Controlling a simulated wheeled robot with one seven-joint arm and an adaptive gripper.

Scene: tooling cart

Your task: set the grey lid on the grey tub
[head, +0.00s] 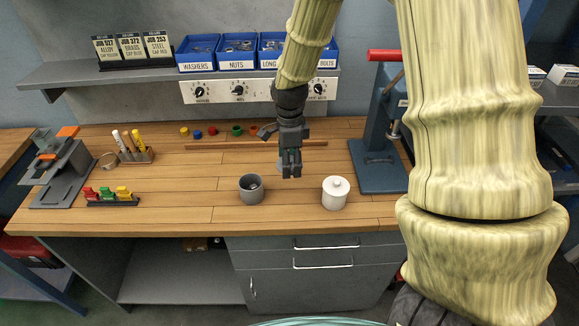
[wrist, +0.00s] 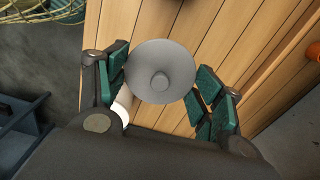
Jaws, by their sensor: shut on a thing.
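The grey lid (wrist: 160,72) is a round disc with a small knob in its middle, facing the wrist camera. My gripper (wrist: 160,85) is shut on it, with green finger pads at its left and right edges. In the head view my gripper (head: 290,172) points down above the bench, behind and to the right of the grey tub. The lid is mostly hidden by the fingers there. The grey tub (head: 251,195) stands upright and open on the bench, with something small and light inside. I cannot make out the tub in the wrist view.
A white lidded jar (head: 335,194) stands right of the grey tub; a white edge shows below the lid in the wrist view. A blue press (head: 377,165) stands at right. Colored caps (head: 211,131) lie behind. A marker rack (head: 136,155) is at left.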

